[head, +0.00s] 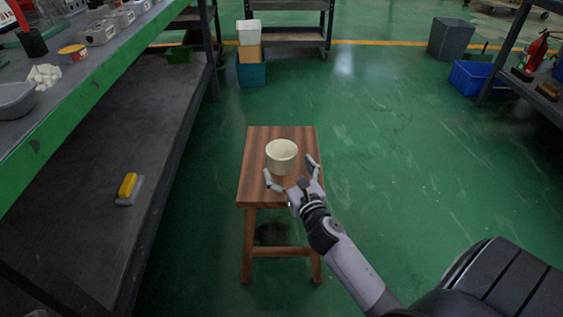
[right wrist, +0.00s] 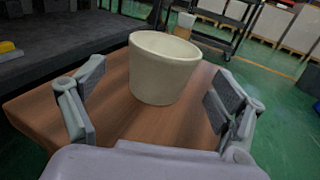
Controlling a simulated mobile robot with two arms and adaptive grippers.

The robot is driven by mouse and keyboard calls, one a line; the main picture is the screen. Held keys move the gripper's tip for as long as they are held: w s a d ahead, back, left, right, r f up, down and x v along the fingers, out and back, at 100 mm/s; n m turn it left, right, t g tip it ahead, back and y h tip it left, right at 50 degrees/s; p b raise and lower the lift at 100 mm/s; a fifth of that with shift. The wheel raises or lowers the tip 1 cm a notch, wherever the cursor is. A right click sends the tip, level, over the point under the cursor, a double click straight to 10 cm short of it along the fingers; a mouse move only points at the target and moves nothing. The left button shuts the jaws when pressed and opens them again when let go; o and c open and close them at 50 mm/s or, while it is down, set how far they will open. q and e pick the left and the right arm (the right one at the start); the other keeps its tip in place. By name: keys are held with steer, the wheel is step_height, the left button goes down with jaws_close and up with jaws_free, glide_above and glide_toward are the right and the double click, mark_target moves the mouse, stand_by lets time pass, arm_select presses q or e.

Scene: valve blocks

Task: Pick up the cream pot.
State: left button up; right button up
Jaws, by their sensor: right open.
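The cream pot (head: 281,157) stands upright on a small wooden stool (head: 258,190), near the middle of its top. It looks empty in the head view. My right gripper (head: 290,174) is open at the near side of the pot, with its fingers spread toward the pot's left and right. In the right wrist view the pot (right wrist: 162,72) is ahead of and between the open fingers of the gripper (right wrist: 158,105), with a gap on both sides. The fingers do not touch it. My left gripper is not in view.
A long green-edged workbench (head: 100,87) with a lower shelf runs along the left. A yellow brush (head: 128,187) lies on that shelf. Stacked bins (head: 251,70) and a grey cart (head: 288,38) stand behind the stool. Green floor is clear to the stool's right.

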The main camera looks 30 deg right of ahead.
mark_target(277, 145)
steer(key=shift+b+x, duration=1)
steer(key=shift+x, duration=2.15)
steer(key=shift+d+r, duration=0.1)
steer(key=shift+d, duration=0.1)
steer(key=shift+s, duration=0.1)
steer(key=c, duration=1.2)
steer(key=shift+r, duration=0.1)
